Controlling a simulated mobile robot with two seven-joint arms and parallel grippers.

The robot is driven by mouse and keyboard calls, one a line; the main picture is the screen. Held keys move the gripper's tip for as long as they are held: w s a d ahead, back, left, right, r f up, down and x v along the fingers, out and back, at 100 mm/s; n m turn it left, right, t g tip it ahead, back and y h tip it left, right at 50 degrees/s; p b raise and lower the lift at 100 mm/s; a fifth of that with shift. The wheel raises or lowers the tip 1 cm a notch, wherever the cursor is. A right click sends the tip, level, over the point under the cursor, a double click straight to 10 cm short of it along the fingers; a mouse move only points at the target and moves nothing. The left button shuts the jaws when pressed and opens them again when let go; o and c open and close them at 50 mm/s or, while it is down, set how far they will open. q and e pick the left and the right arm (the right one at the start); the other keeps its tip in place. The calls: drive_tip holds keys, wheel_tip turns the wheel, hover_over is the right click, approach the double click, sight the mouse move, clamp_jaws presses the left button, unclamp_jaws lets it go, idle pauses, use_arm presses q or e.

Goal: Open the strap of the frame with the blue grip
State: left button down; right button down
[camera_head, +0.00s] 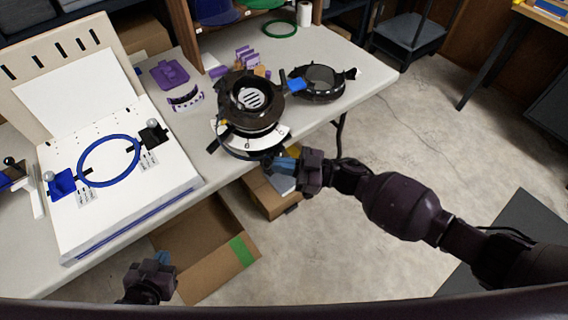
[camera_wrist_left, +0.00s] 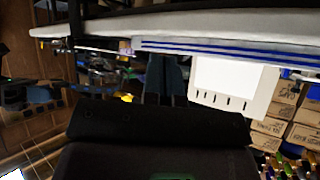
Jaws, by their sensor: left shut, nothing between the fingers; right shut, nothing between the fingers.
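A round black frame (camera_head: 322,84) with a blue grip (camera_head: 297,86) at its left side lies toward the right end of the table in the head view. A small black-and-white part sticks out at its right side; I cannot tell whether that is the strap. My right gripper (camera_head: 284,164) is shut and empty, at the table's front edge, nearer than the black stacked device and apart from the frame. My left gripper (camera_head: 162,259) is shut and empty, low in front of the table, far from the frame. Its fingers (camera_wrist_left: 166,78) show in the left wrist view.
A black device on a white round base (camera_head: 222,135) stands left of the frame. A white board (camera_head: 105,205) with a blue ring (camera_head: 109,160) and blue block lies at left. Purple parts (camera_head: 170,73) and a green ring (camera_head: 279,28) lie behind. Cardboard boxes (camera_head: 205,250) stand below.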

drive_tip(key=s+a+m+t+h+p, duration=0.1)
drive_tip(key=s+a+m+t, duration=0.2)
drive_tip(key=a, duration=0.2)
drive_tip(key=s+a+r+m+t+h+p, duration=0.1)
drive_tip(key=s+a+m+t+p, duration=0.1)
drive_tip(key=a+t, duration=0.2)
drive_tip(key=shift+s+a+m+t+h, duration=0.3)
drive_tip(key=shift+s+a+m, duration=0.1)
drive_tip(key=shift+a, duration=0.85)
